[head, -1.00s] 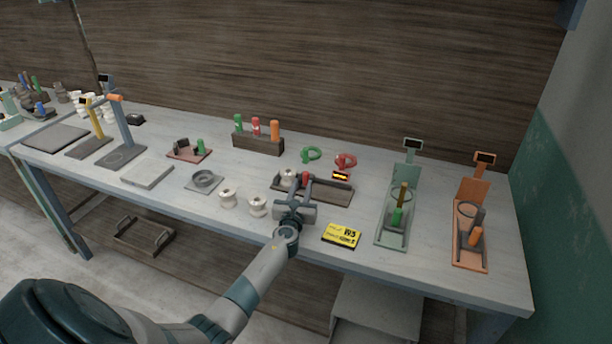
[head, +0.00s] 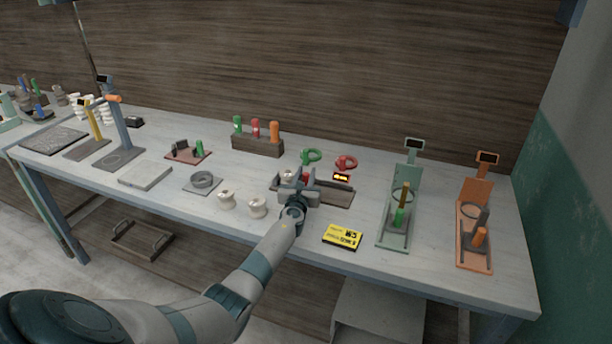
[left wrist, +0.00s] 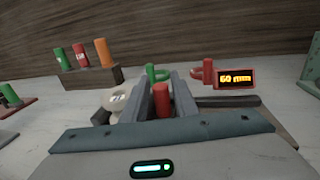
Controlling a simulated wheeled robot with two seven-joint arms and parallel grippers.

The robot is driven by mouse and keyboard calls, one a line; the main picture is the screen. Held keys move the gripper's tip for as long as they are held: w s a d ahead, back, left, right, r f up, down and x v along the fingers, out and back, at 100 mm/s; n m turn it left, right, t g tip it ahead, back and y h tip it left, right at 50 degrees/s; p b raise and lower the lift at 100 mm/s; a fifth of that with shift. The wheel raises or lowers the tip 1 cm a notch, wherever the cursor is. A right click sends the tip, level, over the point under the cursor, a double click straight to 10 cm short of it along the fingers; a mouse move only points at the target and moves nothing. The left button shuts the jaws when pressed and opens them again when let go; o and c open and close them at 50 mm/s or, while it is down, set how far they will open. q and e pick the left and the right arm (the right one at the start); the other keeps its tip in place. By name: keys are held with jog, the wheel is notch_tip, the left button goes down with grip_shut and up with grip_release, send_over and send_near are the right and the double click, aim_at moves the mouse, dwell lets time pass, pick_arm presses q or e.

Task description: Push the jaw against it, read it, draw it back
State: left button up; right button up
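A dark sliding gauge (head: 335,195) lies on the table, partly hidden by my left gripper. A pale spool (head: 288,174) sits at its left part and shows in the left wrist view (left wrist: 117,100). The gauge's red knob (left wrist: 161,100) stands upright between the fingers of my left gripper (left wrist: 161,92), which is also over the gauge in the head view (head: 298,182). Whether the fingers press on the knob is unclear. The gauge's red-framed display (left wrist: 236,78) shows lit yellow characters that begin with 60. The jaw's contact with the spool is hidden. My right gripper is out of view.
Two more spools (head: 257,207) stand left of the gauge. A yellow card (head: 342,237) lies in front of it. A rack of coloured handles (head: 257,145) is behind; green (head: 398,215) and orange (head: 474,235) stands are at right. The front table strip is mostly clear.

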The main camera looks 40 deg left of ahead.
pick_arm(q)
grip_shut()
jog(key=shift+w+d, duration=0.2)
jog(key=shift+d, duration=0.65)
jog(key=shift+w+d, duration=0.2)
jog(key=shift+d, duration=0.65)
jog(key=shift+c, duration=0.2)
grip_release()
jog(key=shift+f, duration=0.1)
jog(key=shift+o, duration=0.4)
jog(key=shift+d, duration=0.15)
jog(key=shift+s+d+p, duration=0.15)
jog(key=shift+s+p, duration=0.25)
jog(key=shift+p, duration=0.1)
jog(key=p+v, duration=0.2)
jog(key=v, duration=0.5)
jog(key=shift+s+d, duration=0.1)
jog(key=shift+s, duration=0.05)
jog(key=v, duration=0.9)
